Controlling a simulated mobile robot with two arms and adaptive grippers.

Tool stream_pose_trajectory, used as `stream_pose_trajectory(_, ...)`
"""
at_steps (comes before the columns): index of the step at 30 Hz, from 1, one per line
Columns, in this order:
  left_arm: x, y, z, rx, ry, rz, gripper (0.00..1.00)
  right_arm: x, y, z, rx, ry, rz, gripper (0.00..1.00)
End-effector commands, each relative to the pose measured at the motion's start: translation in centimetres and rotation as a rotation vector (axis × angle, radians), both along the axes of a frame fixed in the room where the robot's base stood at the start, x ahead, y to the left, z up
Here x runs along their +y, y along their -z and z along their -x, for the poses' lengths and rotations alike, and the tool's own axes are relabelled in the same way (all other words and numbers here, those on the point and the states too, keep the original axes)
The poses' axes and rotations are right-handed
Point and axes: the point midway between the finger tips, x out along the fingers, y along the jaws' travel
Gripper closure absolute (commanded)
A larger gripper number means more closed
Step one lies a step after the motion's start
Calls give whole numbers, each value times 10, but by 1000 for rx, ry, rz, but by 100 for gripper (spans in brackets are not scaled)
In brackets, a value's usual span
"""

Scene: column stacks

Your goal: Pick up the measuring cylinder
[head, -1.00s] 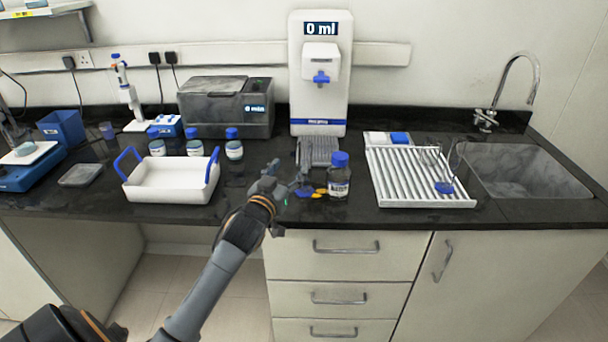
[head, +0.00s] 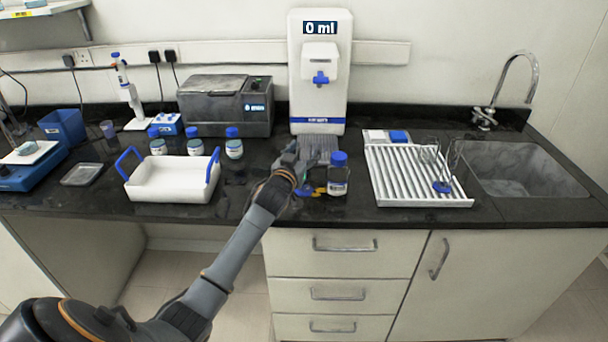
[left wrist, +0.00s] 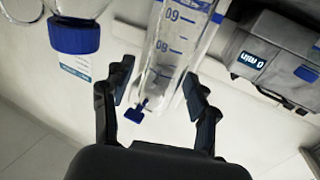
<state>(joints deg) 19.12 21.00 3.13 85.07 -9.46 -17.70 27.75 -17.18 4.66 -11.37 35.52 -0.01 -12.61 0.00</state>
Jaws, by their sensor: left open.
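The measuring cylinder is clear with blue graduations and stands between my fingers in the left wrist view (left wrist: 177,45), where it shows upside down. In the head view its clear body is mostly hidden behind my gripper, with a blue base (head: 303,191) showing low on the worktop. My left gripper (head: 296,155) is open at the cylinder, in front of the white dispenser. In the left wrist view its fingers (left wrist: 158,88) lie on either side of the cylinder. I cannot tell whether either finger touches it. My right gripper is not in view.
A blue-capped bottle (head: 338,182) stands close to the right of the gripper. The dispenser (head: 319,100) reading 0 ml is behind. A white tray (head: 168,194) lies left, a drying rack (head: 415,200) and sink (head: 525,170) right. Yellow pieces (head: 320,191) lie near the base.

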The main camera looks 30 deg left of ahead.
Motion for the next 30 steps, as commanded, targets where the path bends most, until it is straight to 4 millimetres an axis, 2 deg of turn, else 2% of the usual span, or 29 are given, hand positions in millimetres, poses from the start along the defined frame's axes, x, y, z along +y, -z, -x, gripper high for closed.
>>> stream_pose_trajectory(3, 0, 0, 0, -1, 0, -1, 41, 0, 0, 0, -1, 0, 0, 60)
stream_pose_trajectory(4, 0, 0, 0, 0, 0, -1, 45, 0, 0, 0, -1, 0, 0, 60)
stream_pose_trajectory(12, 0, 0, 0, 0, 0, -1, 100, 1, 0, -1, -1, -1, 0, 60)
stream_pose_trajectory(23, 0, -2, 0, -2, 0, -1, 100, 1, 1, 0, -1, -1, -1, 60)
stream_pose_trajectory(30, 0, -22, 0, -7, 1, -5, 100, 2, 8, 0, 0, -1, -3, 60)
